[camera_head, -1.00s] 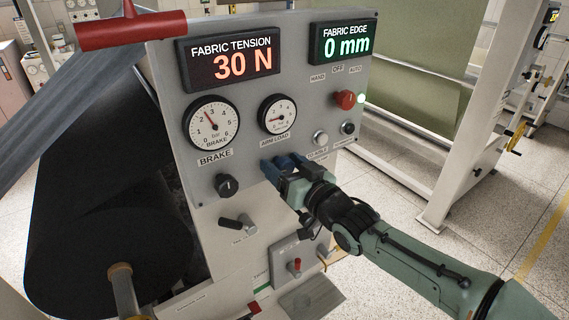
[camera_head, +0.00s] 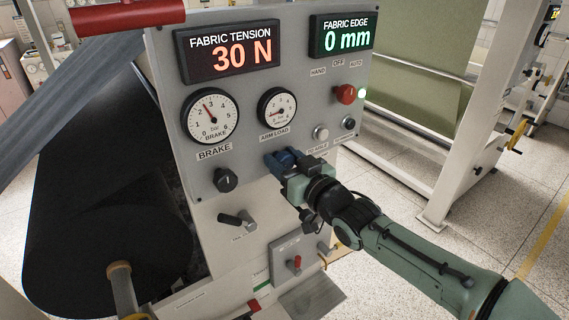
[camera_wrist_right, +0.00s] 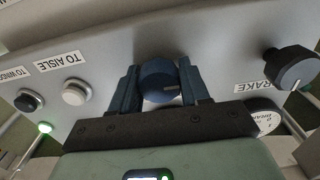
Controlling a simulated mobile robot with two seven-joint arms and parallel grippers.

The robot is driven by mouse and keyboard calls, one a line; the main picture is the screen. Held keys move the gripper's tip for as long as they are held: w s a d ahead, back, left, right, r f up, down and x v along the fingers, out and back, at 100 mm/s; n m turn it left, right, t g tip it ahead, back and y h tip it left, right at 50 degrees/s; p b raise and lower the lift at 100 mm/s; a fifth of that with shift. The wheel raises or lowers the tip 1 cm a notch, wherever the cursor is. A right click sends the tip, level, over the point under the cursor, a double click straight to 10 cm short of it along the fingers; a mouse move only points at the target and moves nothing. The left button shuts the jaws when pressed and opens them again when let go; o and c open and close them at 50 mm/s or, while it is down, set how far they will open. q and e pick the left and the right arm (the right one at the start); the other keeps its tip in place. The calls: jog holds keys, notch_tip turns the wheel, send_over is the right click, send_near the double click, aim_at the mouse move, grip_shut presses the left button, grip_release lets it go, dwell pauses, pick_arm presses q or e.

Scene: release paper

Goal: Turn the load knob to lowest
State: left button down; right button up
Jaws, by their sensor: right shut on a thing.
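The load knob (camera_wrist_right: 158,80) is a round blue knob with a white mark, on the grey panel below the arm load gauge (camera_head: 276,107). In the right wrist view its mark points right. My right gripper (camera_wrist_right: 159,88) is shut on the load knob, with one dark blue finger on each side. In the head view my right gripper (camera_head: 283,160) hides most of the knob. The arm load gauge needle points left and slightly down, at the low end of its scale. My left gripper is not in view.
The black brake knob (camera_head: 226,180) sits left of my gripper, below the brake gauge (camera_head: 210,116). A silver button (camera_head: 321,132) and a red switch knob (camera_head: 346,94) are to the right. A black lever (camera_head: 238,221) sticks out below. A large dark roll (camera_head: 105,205) stands at the left.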

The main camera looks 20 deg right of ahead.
jog(key=n+b, duration=0.1)
jog(key=n, duration=0.1)
jog(key=shift+f+n+b, duration=0.2)
jog(key=shift+n+b, duration=0.1)
jog(key=shift+b, duration=0.1)
jog(key=n+b, duration=0.1)
jog(key=n, duration=0.1)
jog(key=shift+n, duration=0.4)
jog(key=shift+n+b, duration=0.4)
jog(key=shift+n, duration=0.3)
jog(key=shift+a+n+b, duration=0.1)
jog(key=shift+n+b, duration=0.25)
jog(key=shift+n, duration=0.75)
jog(key=o, duration=1)
jog(key=shift+o, duration=0.2)
jog(key=shift+r, duration=0.1)
